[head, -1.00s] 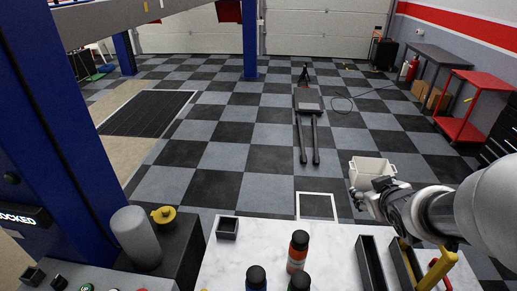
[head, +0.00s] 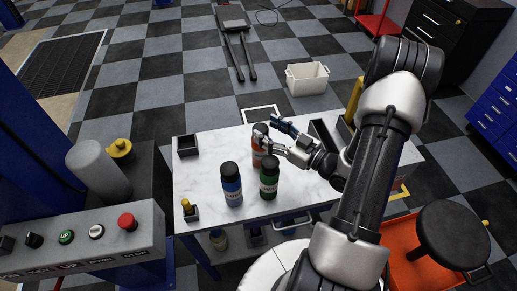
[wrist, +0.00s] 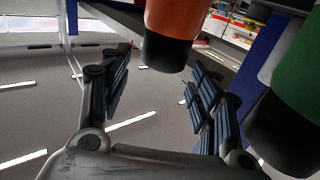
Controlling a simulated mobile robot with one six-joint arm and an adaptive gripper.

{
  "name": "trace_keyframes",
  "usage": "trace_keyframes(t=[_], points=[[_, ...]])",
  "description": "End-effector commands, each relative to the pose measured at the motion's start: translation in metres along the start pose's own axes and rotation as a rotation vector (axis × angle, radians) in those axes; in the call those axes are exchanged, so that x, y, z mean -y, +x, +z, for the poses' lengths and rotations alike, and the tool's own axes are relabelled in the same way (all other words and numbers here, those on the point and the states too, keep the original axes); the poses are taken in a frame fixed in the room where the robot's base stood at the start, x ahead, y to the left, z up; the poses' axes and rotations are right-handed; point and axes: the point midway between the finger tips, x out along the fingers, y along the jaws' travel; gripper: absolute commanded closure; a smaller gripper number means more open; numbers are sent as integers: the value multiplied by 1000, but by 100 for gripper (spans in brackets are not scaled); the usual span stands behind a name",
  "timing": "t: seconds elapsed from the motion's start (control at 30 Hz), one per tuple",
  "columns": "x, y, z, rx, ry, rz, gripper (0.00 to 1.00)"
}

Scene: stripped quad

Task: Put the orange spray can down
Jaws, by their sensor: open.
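The orange spray can (head: 257,158) stands upright on the white marbled table (head: 215,150), behind the green can (head: 269,178) and the blue can (head: 231,185). My gripper (head: 271,132) is open at the orange can, and one finger partly covers its upper part. In the wrist view, the orange can (wrist: 172,22) hangs upside down in the picture with its black cap between the spread fingers of my gripper (wrist: 155,85). I see gaps between the cap and both fingers. The green can (wrist: 300,90) is at the right edge there, outside the fingers.
A small dark square box (head: 187,146) is at the table's left back and a yellow-capped item (head: 189,209) at the left front. A dark long tray (head: 322,135) lies right of the gripper. The table's left middle is clear. A white bin (head: 307,79) stands on the floor beyond.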

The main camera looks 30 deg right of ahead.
Motion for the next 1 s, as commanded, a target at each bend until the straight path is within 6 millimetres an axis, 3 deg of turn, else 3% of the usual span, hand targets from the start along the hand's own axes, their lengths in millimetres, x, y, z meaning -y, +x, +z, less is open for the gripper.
trace_keyframes(t=[0.03,0.17,0.47,0.7,1.0], points=[[0,0,15,1,5,0,43],[0,1,35,1,1,-1,43],[1,29,29,0,-2,-3,43],[1,67,30,0,-3,-4,43],[0,76,29,1,-1,0,43]])
